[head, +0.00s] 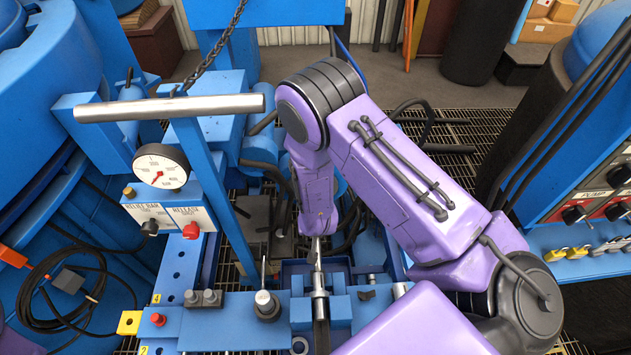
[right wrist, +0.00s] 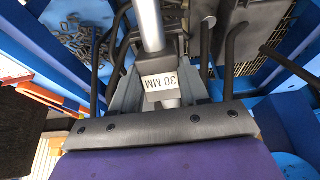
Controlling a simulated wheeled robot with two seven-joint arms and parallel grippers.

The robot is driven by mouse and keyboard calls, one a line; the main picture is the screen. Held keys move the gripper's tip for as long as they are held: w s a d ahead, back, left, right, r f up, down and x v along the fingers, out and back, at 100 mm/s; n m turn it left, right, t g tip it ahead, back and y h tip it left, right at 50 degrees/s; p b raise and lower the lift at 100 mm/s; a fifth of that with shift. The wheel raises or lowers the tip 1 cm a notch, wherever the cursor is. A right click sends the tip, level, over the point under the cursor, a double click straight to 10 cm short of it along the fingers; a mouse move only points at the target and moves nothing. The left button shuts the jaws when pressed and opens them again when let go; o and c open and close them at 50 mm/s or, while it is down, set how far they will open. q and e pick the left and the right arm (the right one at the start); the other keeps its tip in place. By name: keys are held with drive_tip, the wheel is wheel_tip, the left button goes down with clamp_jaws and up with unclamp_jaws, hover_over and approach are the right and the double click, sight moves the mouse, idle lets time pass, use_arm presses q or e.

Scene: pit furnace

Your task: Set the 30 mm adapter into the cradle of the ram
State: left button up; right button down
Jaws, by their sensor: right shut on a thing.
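My right gripper (head: 317,252) reaches down over the blue bench. In the right wrist view my right gripper (right wrist: 160,88) is shut on a silver rod with a white "30 MM" label, the 30 mm adapter (right wrist: 159,82). In the head view the adapter (head: 319,282) shows as a bright metal piece below the fingertips, roughly upright, between blue blocks (head: 338,308) on the bench. I cannot tell for certain which part is the ram's cradle, or whether the adapter touches it. My left gripper is in neither view.
A gauge (head: 161,166) and a panel with a red button (head: 191,230) stand at left, under a grey bar handle (head: 170,106). Small upright metal fittings (head: 265,300) stand left of the adapter. A pump panel (head: 590,205) is at right. Hoses and floor grating lie behind.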

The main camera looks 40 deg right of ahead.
drive_tip(key=shift+s+f, duration=0.1)
drive_tip(key=shift+f, duration=0.15)
drive_tip(key=c, duration=0.6)
unclamp_jaws()
drive_tip(key=shift+f, duration=0.1)
drive_tip(key=shift+o, duration=0.6)
drive_tip(key=shift+w+f, duration=0.1)
drive_tip(key=shift+w, duration=0.1)
drive_tip(key=v, duration=1)
drive_tip(key=shift+r, duration=0.3)
drive_tip(key=shift+a, duration=0.1)
